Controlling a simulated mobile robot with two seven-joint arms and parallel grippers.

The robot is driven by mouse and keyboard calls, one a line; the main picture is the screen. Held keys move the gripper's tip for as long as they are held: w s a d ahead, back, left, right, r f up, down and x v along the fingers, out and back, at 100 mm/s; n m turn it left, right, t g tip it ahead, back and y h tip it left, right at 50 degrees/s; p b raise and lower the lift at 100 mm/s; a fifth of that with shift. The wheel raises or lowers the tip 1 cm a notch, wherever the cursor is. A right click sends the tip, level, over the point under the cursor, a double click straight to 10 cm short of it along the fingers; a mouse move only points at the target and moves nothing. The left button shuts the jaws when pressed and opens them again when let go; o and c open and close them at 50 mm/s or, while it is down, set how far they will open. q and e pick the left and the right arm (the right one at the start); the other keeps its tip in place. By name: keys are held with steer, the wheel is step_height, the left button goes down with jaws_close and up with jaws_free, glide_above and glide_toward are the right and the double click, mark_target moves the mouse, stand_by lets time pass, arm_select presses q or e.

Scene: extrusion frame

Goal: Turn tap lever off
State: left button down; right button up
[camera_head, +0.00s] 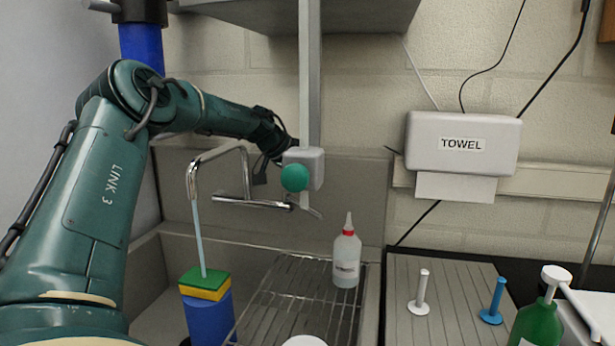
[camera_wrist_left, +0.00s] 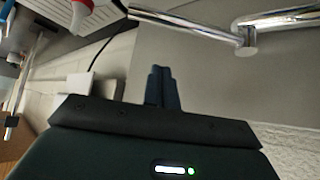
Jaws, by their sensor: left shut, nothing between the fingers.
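The chrome tap (camera_head: 246,202) stands at the back of the sink, with a bent spout on its left. A thin water stream (camera_head: 199,238) runs from the spout onto a green and yellow sponge (camera_head: 205,283) on a blue block. A short chrome end, perhaps the lever (camera_head: 314,212), shows at the tap's right, partly hidden. In the left wrist view, chrome tap parts (camera_wrist_left: 190,22) cross the upper right. My left gripper (camera_wrist_left: 163,88) is shut and empty there, apart from the chrome in the picture. In the head view its fingers are hidden behind a grey post. My right gripper is out of view.
The grey post (camera_head: 310,75) carries a box and green ball (camera_head: 294,177) in front of the tap. A white bottle (camera_head: 346,255) stands on the wire rack (camera_head: 285,290). A towel dispenser (camera_head: 462,143) hangs right. Pegs and a green bottle (camera_head: 535,322) stand right.

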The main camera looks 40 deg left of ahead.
arm_select(q)
steer(key=shift+w+f+p, duration=0.2)
steer(key=shift+f+p, duration=0.25)
steer(key=shift+f, duration=1)
steer(key=shift+w+f+p, duration=0.15)
steer(key=shift+f+p, duration=0.25)
steer(key=shift+f, duration=1)
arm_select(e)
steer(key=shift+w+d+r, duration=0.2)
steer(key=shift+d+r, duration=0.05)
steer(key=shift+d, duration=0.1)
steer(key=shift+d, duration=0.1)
